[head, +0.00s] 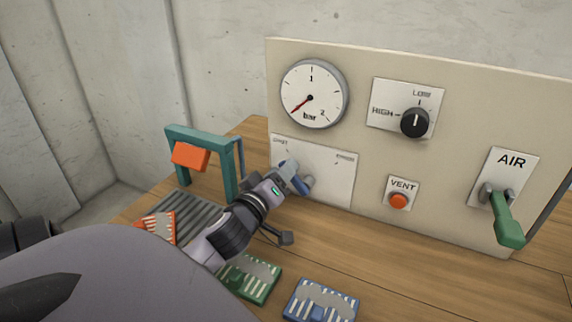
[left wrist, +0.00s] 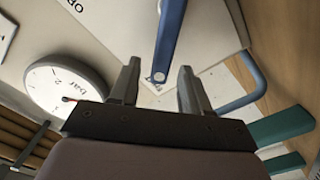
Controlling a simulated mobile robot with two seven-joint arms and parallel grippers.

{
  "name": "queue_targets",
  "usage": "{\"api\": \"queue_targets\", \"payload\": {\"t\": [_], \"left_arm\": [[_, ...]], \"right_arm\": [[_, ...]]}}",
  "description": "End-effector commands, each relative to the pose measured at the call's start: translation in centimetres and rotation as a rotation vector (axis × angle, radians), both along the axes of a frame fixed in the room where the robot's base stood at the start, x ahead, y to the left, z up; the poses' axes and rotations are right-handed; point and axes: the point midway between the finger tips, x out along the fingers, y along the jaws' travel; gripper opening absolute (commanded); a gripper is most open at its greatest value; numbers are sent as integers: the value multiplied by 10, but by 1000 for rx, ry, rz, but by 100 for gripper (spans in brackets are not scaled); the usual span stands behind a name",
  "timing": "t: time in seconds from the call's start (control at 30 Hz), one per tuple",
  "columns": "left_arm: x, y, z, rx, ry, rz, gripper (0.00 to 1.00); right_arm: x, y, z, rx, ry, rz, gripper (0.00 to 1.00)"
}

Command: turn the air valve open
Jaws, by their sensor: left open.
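The air valve's green handle (head: 507,222) hangs down and slightly right from a grey pivot on the plate marked AIR (head: 513,165), at the right of the panel. My left gripper (head: 296,172) is far to its left, in front of a white plate low on the panel. Its jaws are open, and they also show open in the left wrist view (left wrist: 160,68). A blue lever (left wrist: 170,35) shows beyond and between the fingertips there; I cannot tell whether they touch it. The air valve does not show in the left wrist view. My right gripper is not in view.
The panel (head: 430,70) carries a pressure gauge (head: 322,85), a black HIGH/LOW knob (head: 413,125) and a red VENT button (head: 398,201). A teal frame (head: 228,170) stands left of my gripper.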

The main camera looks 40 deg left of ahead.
Motion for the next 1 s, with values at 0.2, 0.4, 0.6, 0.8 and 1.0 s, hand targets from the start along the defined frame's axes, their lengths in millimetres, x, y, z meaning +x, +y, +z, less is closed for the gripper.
{"api": "queue_targets", "payload": {"t": [0.2,0.4,0.6,0.8,1.0], "left_arm": [[19,6,1,2,0,-1,47],[23,7,0,0,0,0,47],[23,7,0,0,0,0,37],[23,7,0,0,0,0,0],[25,7,0,6,2,0,0]], "right_arm": [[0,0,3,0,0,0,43],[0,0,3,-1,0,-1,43],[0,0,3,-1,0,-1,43],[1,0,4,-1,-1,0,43],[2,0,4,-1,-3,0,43]]}}
